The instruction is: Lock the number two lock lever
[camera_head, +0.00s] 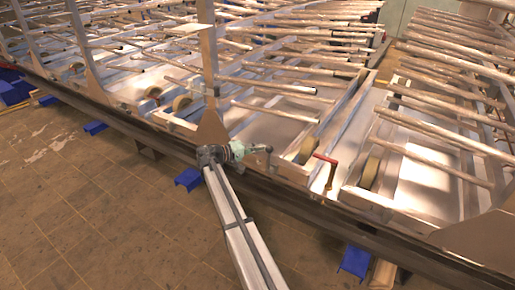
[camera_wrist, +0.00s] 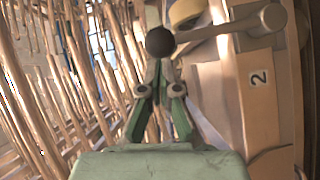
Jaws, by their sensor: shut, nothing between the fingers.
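In the wrist view, the lock lever (camera_wrist: 222,29) runs from a round pivot at the upper right to a dark ball knob (camera_wrist: 160,41) at its left end. In the head view my gripper (camera_head: 262,150) is small, over the near edge of the rack; the lever there is too small to make out clearly.
A red handle (camera_head: 325,158) stands on the rack edge to the right of my gripper. Long rods (camera_head: 290,82) fill the frames behind, and an upright fin (camera_head: 211,128) stands close to my arm. The tiled floor (camera_head: 90,210) in front is mostly free.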

